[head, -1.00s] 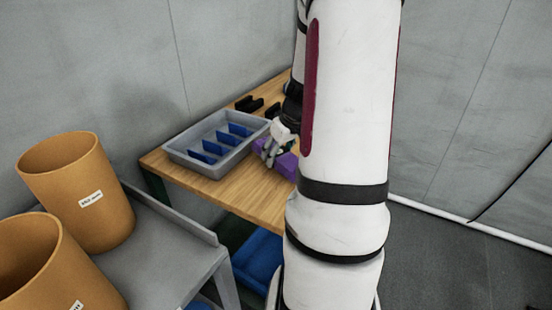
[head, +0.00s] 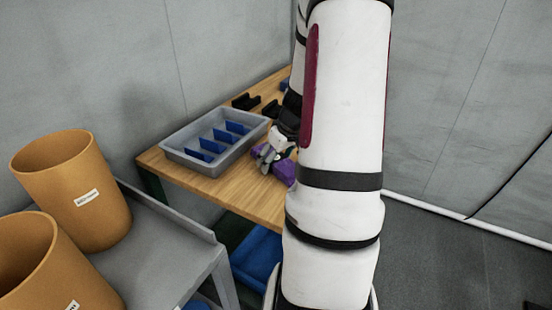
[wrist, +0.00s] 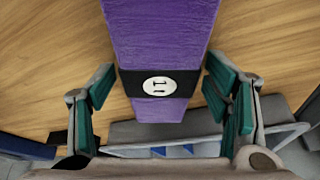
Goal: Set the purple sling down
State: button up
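The purple sling (head: 287,172) is a purple folded band with a black strip and a round white label. It is at the wooden table's near edge, right of the grey tray, partly hidden by my gripper and arm. In the wrist view the sling (wrist: 163,35) runs between my fingers, over the table top. My gripper (wrist: 160,84) is open around it, with a narrow gap showing on each side. In the head view my gripper (head: 272,152) is just above the sling. The sling appears to rest on the table, though its underside is hidden.
The grey tray (head: 183,157) with blue dividers stands left of the sling on the wooden table (head: 232,196). Black brackets (head: 245,102) lie behind it. Two orange bins (head: 75,190) stand on a grey bench at left. A blue container (head: 257,258) is under the table.

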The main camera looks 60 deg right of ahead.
jog(key=shift+r, duration=0.15)
jog(key=shift+s+r, duration=0.1)
jog(key=shift+r, duration=0.25)
jog(key=p+v, duration=0.2)
jog(key=v, duration=0.9)
jog(key=w+a+r+n+y, duration=0.1)
jog(key=a+r, duration=0.3)
jog(key=a, duration=0.6)
jog(key=w+a+r+n, duration=0.1)
jog(key=w+a+r, duration=0.15)
jog(key=a, duration=0.65)
jog(key=s+a+r+n+g, duration=0.1)
jog(key=s+a+r, duration=0.2)
jog(key=s+a, duration=1.1)
jog(key=a, duration=0.3)
jog(key=shift+s+n, duration=0.2)
jog(key=shift+n, duration=0.1)
jog(key=shift+a+r, duration=0.1)
